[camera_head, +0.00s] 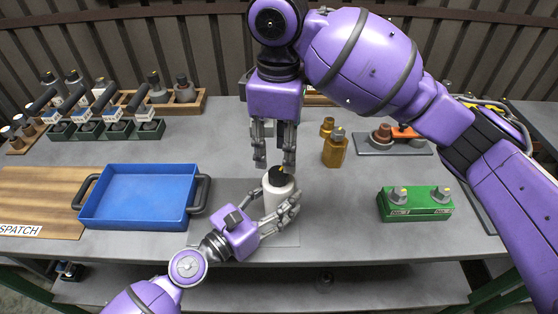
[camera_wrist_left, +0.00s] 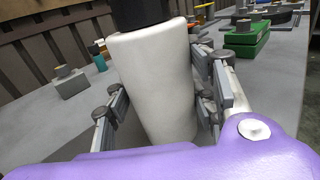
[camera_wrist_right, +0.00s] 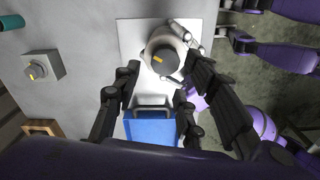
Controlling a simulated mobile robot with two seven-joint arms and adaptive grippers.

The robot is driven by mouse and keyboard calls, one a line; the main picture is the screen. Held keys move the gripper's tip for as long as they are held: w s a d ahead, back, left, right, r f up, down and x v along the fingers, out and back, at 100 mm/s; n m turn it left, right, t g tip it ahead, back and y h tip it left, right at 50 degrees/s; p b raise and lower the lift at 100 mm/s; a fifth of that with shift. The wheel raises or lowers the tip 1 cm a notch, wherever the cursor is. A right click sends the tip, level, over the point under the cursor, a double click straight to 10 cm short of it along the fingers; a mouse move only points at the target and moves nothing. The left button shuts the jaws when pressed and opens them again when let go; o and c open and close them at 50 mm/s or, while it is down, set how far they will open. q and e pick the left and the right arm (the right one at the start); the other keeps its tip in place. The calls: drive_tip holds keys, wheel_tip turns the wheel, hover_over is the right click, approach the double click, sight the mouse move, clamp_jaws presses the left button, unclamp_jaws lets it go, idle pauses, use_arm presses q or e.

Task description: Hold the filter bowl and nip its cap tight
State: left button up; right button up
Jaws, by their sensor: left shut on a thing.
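The white filter bowl (camera_head: 279,196) stands upright on a pale mat (camera_head: 285,236) near the table's front edge. Its black cap (camera_head: 278,174) sits on top and carries a yellow mark, clear in the right wrist view (camera_wrist_right: 160,62). My left gripper (camera_head: 281,210) is shut around the bowl's body from the front; the left wrist view shows the bowl (camera_wrist_left: 158,85) between its fingers. My right gripper (camera_head: 274,162) points down just above the cap, its fingers apart and empty. I cannot tell whether the cap is fully tight.
A blue tray (camera_head: 137,196) with dark handles lies left of the bowl. A green block (camera_head: 415,204) with two knobs stands right. An amber bottle (camera_head: 335,150) stands behind the bowl to the right. Racks of bottles and valve-like parts (camera_head: 105,118) fill the back left.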

sight(279, 169)
use_arm(q)
drive_tip(key=shift+a+f, duration=0.1)
use_arm(e)
wheel_tip(279, 169, up, 7)
drive_tip(key=shift+f, duration=0.1)
idle(0.3)
use_arm(q)
drive_tip(key=o, duration=1.7)
drive_tip(key=shift+w, duration=0.1)
drive_tip(key=shift+c, duration=0.2)
